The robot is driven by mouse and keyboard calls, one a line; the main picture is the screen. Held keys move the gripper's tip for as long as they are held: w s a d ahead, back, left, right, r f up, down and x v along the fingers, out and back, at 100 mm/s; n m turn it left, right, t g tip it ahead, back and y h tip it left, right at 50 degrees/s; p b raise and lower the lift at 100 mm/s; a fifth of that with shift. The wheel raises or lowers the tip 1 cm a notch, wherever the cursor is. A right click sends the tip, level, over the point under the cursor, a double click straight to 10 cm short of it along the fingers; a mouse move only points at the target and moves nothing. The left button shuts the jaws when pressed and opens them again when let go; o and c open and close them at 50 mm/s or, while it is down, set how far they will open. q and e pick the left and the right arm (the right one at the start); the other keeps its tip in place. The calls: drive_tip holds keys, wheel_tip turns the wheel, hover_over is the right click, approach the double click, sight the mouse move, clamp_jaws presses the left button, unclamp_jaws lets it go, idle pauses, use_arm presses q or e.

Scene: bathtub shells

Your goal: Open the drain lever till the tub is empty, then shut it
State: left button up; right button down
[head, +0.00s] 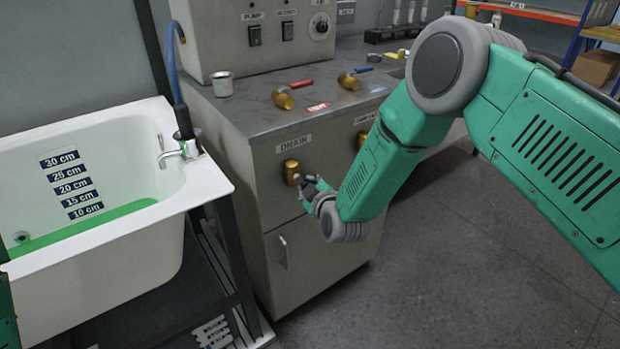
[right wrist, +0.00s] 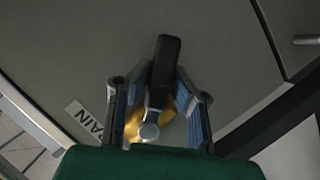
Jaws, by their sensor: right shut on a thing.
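The white tub (head: 215,185) stands at the left with shallow green liquid (head: 90,228) in it. The liquid's edge lies just below the 10 cm mark of the depth scale (head: 72,186). The brass drain valve (head: 291,171) is on the cabinet front, under the DRAIN label (head: 293,143). My right gripper (head: 309,186) is at this valve, shut on its lever. In the right wrist view, the lever's black handle (right wrist: 166,62) sits between the fingers of the gripper (right wrist: 158,92), with the brass body (right wrist: 138,122) behind. My left gripper is out of view.
The worktop carries a red-handled valve (head: 284,99), a blue-handled valve (head: 350,80), a metal cup (head: 222,84) and a control box (head: 262,40). A second brass valve (head: 362,138) is right of the drain valve, partly behind my arm. Open floor (head: 460,270) lies at right.

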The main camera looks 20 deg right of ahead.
drive_tip(key=m, duration=0.1)
drive_tip(key=a+f+m+g+y, duration=0.1)
drive_tip(key=m, duration=0.1)
drive_tip(key=shift+s+a+f+y, duration=0.15)
drive_tip(key=shift+s+y, duration=0.15)
drive_tip(key=shift+s, duration=0.1)
drive_tip(key=shift+s+a+f+m+g+y, duration=0.15)
drive_tip(key=shift+s+a+m+g+y, duration=0.1)
drive_tip(key=shift+a+m+y, duration=0.3)
drive_tip(key=shift+s+a+f+m+g+y, duration=0.1)
drive_tip(key=shift+a+m+g+y, duration=0.2)
drive_tip(key=shift+m, duration=0.45)
drive_tip(key=shift+f, duration=0.1)
drive_tip(key=c, duration=1.4)
unclamp_jaws()
drive_tip(key=shift+c, duration=0.2)
drive_tip(key=shift+r, duration=0.2)
drive_tip(key=shift+r, duration=0.1)
drive_tip(key=v, duration=1.1)
drive_tip(key=shift+s+d, duration=0.3)
drive_tip(key=shift+s, duration=0.05)
